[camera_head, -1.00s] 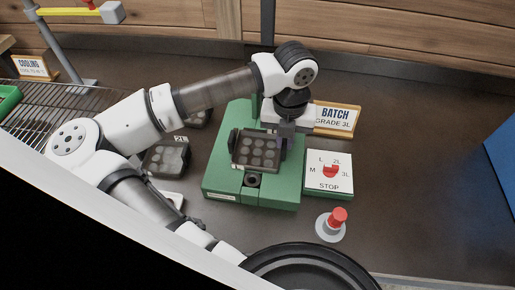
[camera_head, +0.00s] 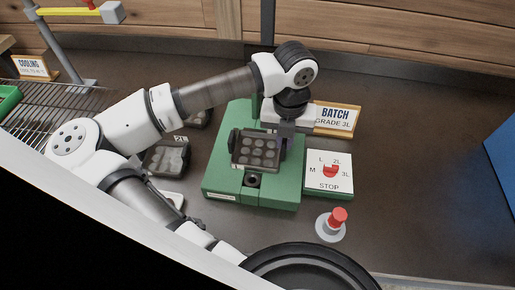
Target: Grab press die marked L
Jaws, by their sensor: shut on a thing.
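A dark grey press die (camera_head: 258,150) with several round hollows sits at the green press (camera_head: 224,181). My gripper (camera_head: 285,130) reaches down at the die's right edge and is shut on it. No letter can be read on this die. Another grey die (camera_head: 166,157), marked 2L on its tag, lies on the counter left of the press. A further dark die (camera_head: 198,118) lies behind it, partly hidden by my arm, and its mark is not readable.
A white dial plate (camera_head: 329,172) labelled L, 2L, 3L, M and STOP adjoins the press on the right. A red button (camera_head: 338,215) stands in front of it. A wire rack (camera_head: 45,118) is at left. The right counter is clear.

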